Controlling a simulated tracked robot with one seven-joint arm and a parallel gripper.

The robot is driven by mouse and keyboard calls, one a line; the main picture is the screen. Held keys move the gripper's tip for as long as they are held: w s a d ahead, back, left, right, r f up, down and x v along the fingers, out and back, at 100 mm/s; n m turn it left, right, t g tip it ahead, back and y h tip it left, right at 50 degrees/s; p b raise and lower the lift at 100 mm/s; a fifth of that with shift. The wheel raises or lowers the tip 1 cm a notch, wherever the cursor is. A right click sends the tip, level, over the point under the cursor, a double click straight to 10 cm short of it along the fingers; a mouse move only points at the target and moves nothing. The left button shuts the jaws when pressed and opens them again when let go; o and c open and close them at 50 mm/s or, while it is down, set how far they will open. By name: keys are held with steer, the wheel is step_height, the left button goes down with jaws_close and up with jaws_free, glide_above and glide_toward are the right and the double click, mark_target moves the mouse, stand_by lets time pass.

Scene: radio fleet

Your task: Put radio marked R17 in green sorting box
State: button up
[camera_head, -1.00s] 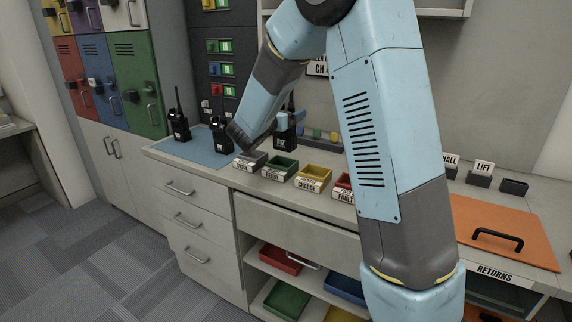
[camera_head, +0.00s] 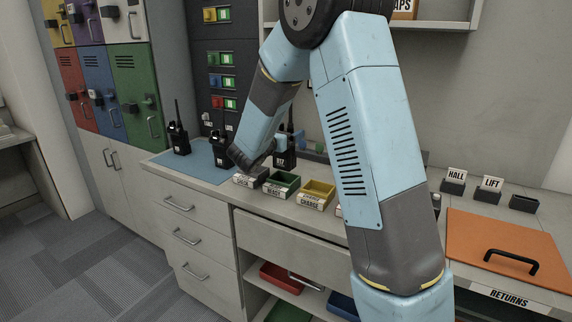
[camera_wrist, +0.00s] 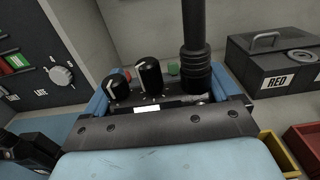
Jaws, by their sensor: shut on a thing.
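My gripper (camera_wrist: 165,95) is shut on a black radio (camera_wrist: 146,78), seen from above in the wrist view with two knobs and a thick antenna. The radio (camera_head: 286,158) shows upright in the head view, partly behind my arm, behind the small trays. Its marking is not readable, so I cannot tell whether it is R17. A small green tray (camera_head: 282,184), labelled READY, sits on the counter in front. A larger green box (camera_head: 280,312) is on the low shelf, cut off by the frame's bottom edge.
Two other radios (camera_head: 178,138) (camera_head: 221,150) stand on the blue mat (camera_head: 200,161). A grey tray (camera_head: 250,178) and a yellow tray (camera_head: 318,192) flank the green tray. Red (camera_head: 282,277) and blue (camera_head: 343,305) boxes are on the low shelf. An orange panel (camera_head: 490,240) lies at right.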

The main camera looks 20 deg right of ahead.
steer(key=shift+f, duration=3.45)
steer(key=o, duration=1.7)
